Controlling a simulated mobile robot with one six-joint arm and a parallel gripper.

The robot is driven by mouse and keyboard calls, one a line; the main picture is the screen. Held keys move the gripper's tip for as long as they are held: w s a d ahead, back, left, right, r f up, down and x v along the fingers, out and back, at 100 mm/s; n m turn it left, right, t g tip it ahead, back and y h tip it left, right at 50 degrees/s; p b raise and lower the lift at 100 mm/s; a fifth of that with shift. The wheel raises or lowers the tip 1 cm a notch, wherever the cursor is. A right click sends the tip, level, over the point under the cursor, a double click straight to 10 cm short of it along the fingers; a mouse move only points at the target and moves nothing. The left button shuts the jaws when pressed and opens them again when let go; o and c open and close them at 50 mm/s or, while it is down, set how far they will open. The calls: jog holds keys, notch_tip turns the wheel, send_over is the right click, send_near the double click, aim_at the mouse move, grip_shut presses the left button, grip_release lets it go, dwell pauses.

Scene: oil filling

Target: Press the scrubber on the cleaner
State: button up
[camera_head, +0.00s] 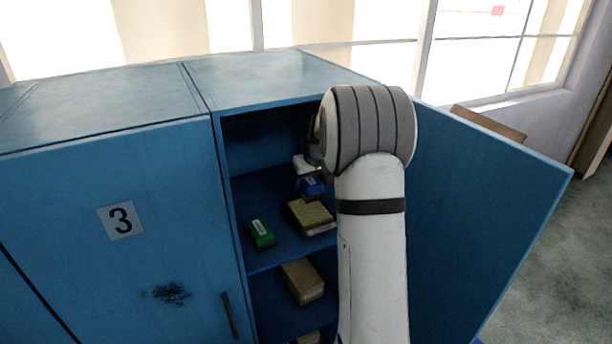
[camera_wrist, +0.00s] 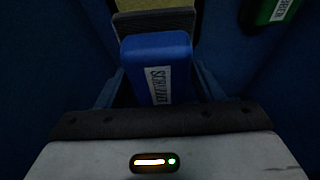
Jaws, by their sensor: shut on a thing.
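A blue block with a white label, its lettering seemingly reading "scrubber", is the scrubber (camera_wrist: 157,55) in the wrist view. My gripper (camera_wrist: 160,80) has one finger on each side of it and is shut on it. In the head view the blue scrubber (camera_head: 313,187) shows just left of my arm, inside the open cabinet, above a yellowish block (camera_head: 308,214). The gripper is mostly hidden behind my wrist there. A green block (camera_head: 261,233) with a white label lies on the same shelf to the left. I cannot tell which block is the cleaner.
The blue cabinet's open door (camera_head: 480,190) stands to the right of my arm, and the closed door (camera_head: 120,230) marked 3 is to the left. A brown box (camera_head: 303,281) lies on the lower shelf. In the wrist view a grey slab (camera_wrist: 150,20) sits just behind the scrubber.

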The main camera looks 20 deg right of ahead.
aim_at(307, 207)
jog(key=shift+f+b, duration=1.6)
jog(key=shift+f, duration=1.35)
jog(key=shift+f+b, duration=0.4)
jog(key=shift+f, duration=0.1)
jog(key=shift+f, duration=0.1)
dwell(0.4)
jog(key=shift+r+p, duration=1.6)
jog(key=shift+r, duration=2.05)
jog(key=shift+f, duration=0.1)
